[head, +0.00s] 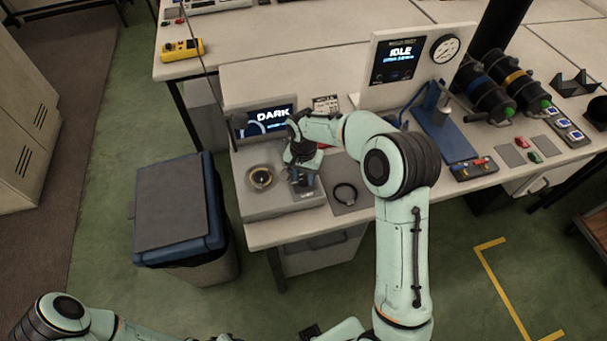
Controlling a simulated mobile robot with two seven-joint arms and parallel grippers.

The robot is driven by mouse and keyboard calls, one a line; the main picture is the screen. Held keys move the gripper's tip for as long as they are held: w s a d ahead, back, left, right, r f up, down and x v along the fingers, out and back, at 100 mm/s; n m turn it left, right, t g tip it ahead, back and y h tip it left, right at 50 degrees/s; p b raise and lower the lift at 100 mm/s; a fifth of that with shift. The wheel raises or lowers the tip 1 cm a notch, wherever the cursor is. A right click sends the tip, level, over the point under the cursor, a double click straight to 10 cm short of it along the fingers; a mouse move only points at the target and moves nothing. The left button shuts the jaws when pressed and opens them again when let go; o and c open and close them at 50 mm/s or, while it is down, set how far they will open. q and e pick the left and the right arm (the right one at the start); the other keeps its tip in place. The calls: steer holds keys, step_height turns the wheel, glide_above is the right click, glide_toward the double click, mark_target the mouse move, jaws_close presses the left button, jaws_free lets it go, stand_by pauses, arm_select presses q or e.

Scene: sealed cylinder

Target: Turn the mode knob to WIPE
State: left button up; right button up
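A grey console (262,208) stands at the front left of the bench, with a small screen (268,120) reading DARK at its back. A round dark-ringed opening with an amber centre (261,178) is on the left of its top. My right gripper (304,184) points down over the right part of that top, beside the opening. Its fingers are small and partly hidden by the wrist, so I cannot tell their gap. I cannot make out the mode knob or its WIPE mark; the gripper covers that area.
A black ring (345,194) lies on a grey pad right of the console. A panel (365,92) reading IDLE with a gauge stands behind, near a blue stand (444,134) and dark cylinders (487,100). A blue-rimmed bin (180,256) stands on the floor left of the bench.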

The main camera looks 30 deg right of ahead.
steer(key=c, duration=0.6)
steer(key=shift+o, duration=0.2)
arm_select(q)
steer(key=shift+s+f, duration=0.1)
arm_select(e)
steer(key=shift+m, duration=0.4)
steer(key=m, duration=0.2)
steer(key=shift+m+b, duration=0.3)
steer(key=m, duration=0.4)
steer(key=shift+m, duration=0.3)
steer(key=m, duration=0.4)
steer(key=shift+r, duration=0.1)
arm_select(q)
steer(key=shift+w+r+p, duration=0.9)
steer(key=shift+r+p, duration=0.1)
steer(key=shift+r, duration=0.05)
arm_select(e)
steer(key=m, duration=0.5)
steer(key=shift+m, duration=0.4)
